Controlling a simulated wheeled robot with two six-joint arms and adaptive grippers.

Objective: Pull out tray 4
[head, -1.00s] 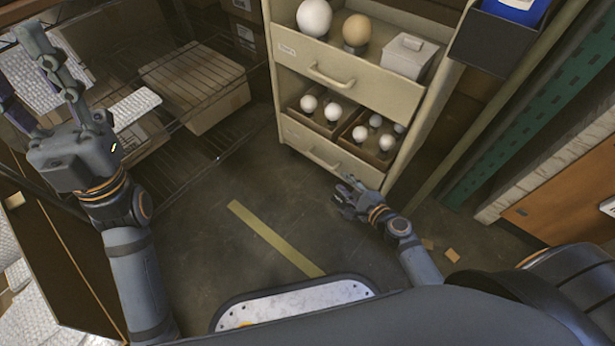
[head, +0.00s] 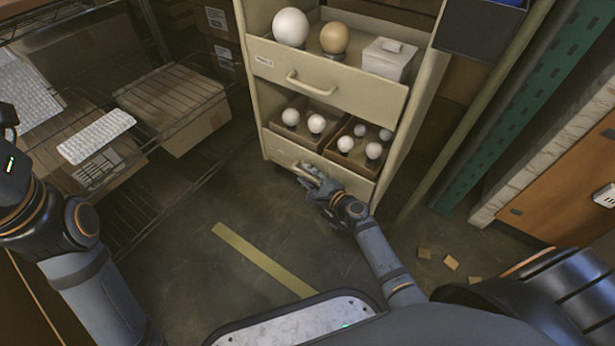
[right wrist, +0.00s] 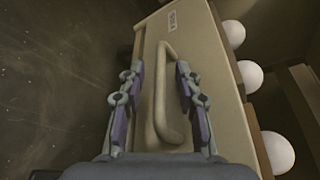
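The lower tray (head: 281,149) of the beige cabinet has a plain front with a bar handle; its label (right wrist: 173,20) shows in the right wrist view but is too small to read. The tray front (right wrist: 207,88) runs slantwise there. My right gripper (head: 314,180) is at this front, low on the cabinet. In the right wrist view my right gripper (right wrist: 157,72) is open, with its fingers on either side of the handle (right wrist: 162,105), not closed on it. My left gripper (head: 10,165) is cut off at the left edge, its fingertips out of sight.
Small white bulbs (head: 317,123) stand in boxes above the lower front. The upper tray (head: 335,90) holds bigger bulbs and a white box (head: 388,58). A wire shelf with cartons (head: 172,100) stands left, an orange-brown panel (head: 570,180) right. The floor before the cabinet is clear.

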